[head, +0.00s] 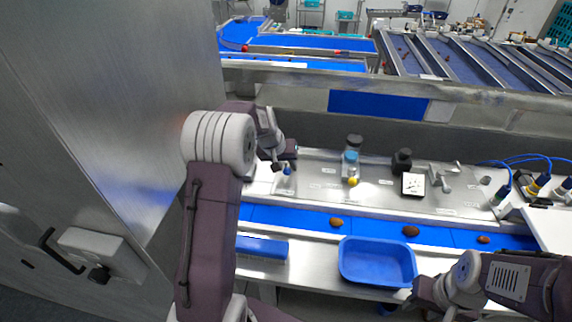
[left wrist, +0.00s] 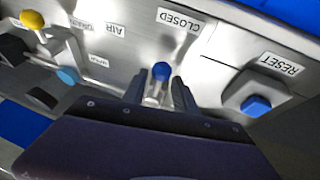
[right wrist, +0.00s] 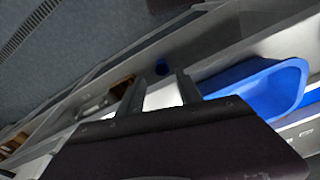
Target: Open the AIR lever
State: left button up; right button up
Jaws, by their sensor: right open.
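A small lever with a blue ball knob (left wrist: 161,70) stands on the steel panel in the left wrist view, near the AIR label (left wrist: 115,30) and the CLOSED label (left wrist: 178,19). In the head view its blue knob (head: 287,171) shows just below my left gripper (head: 286,154). In the left wrist view my left gripper (left wrist: 158,80) has one finger on each side of the lever, with gaps showing beside the knob. My right gripper (right wrist: 160,84) is open and empty; in the head view it is at the lower right, beside the blue tray (head: 377,281).
A RESET box with a blue button (left wrist: 256,106) stands right of the lever in the left wrist view. A yellow knob (left wrist: 32,19) and another blue knob (left wrist: 68,75) are to its left. A blue belt (head: 375,226) carries several dates.

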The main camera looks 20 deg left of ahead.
pick_arm(q)
jog(key=shift+w+f, duration=0.1)
jog(key=shift+w, duration=0.1)
grip_shut()
